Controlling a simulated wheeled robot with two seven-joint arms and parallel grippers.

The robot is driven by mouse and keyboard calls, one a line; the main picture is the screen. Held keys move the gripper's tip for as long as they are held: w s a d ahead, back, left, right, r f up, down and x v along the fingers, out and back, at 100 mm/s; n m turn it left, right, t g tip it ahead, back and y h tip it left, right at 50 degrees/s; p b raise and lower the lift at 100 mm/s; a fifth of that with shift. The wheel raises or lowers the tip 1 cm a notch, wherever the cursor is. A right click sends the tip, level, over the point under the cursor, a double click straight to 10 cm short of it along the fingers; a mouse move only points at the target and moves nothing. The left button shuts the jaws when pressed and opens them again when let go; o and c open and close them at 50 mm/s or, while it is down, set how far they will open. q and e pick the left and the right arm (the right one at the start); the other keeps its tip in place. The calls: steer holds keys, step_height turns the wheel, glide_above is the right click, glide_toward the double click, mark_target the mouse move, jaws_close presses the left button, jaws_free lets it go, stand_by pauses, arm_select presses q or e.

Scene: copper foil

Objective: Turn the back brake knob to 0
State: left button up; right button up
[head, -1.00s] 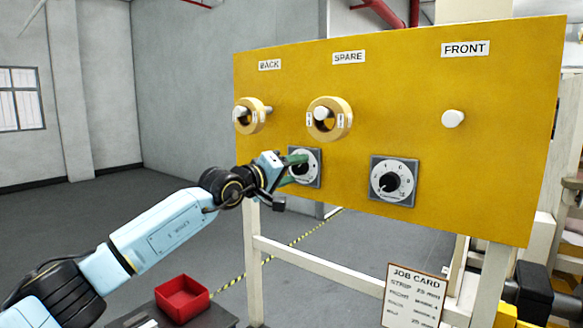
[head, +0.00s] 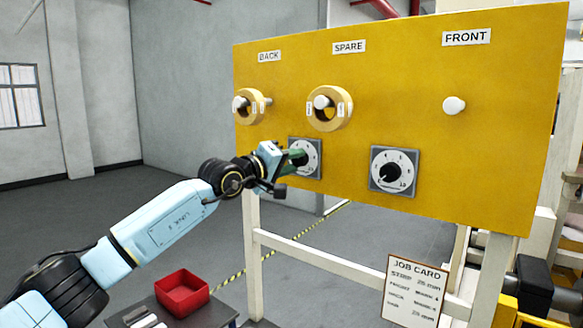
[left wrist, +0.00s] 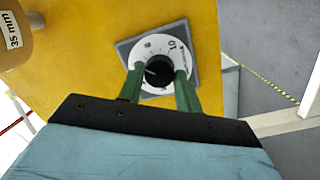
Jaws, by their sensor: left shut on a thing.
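The back brake knob (left wrist: 160,74) is black and sits in the middle of a white numbered dial (left wrist: 148,47) on a square grey plate. In the left wrist view, an 8 and a 10 show on the dial's upper part; other marks are covered. My left gripper (left wrist: 159,80) has its two green fingers on either side of the knob and is shut on it. In the head view, the back dial (head: 311,157) is partly hidden behind my left gripper (head: 297,157). The knob's exact setting cannot be read. My right gripper is not in view.
The yellow panel (head: 400,110) also carries a second dial (head: 394,171), two tape rolls on pegs (head: 330,108) (head: 249,107) and an empty white peg (head: 454,105). A red bin (head: 182,293) and a job card (head: 415,290) are below.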

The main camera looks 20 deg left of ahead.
arm_select(q)
steer(key=n+b, duration=0.4)
steer(key=b, duration=0.1)
steer(key=n+t+b, duration=0.1)
steer(key=n+b, duration=0.4)
steer(key=shift+d+f, duration=0.1)
steer(key=shift+f, duration=0.1)
steer(key=n+b, duration=0.3)
steer(key=n, duration=0.1)
steer(key=shift+y, duration=0.3)
steer(key=n+t+y+b, duration=0.1)
steer(key=n+b, duration=0.2)
steer(key=n, duration=0.2)
steer(key=shift+r, duration=0.1)
steer(key=n+y+b, duration=0.1)
steer(key=n+b, duration=0.1)
steer(key=n, duration=0.3)
steer(key=n+b, duration=0.1)
steer(key=n, duration=0.4)
steer(key=shift+d+r+y+b, duration=0.1)
steer(key=shift+y+b, duration=0.2)
steer(key=shift+b, duration=0.1)
steer(key=n, duration=0.5)
steer(key=shift+y+b, duration=0.3)
steer(key=n, duration=0.5)
steer(key=shift+r+g, duration=0.1)
steer(key=shift+g, duration=0.2)
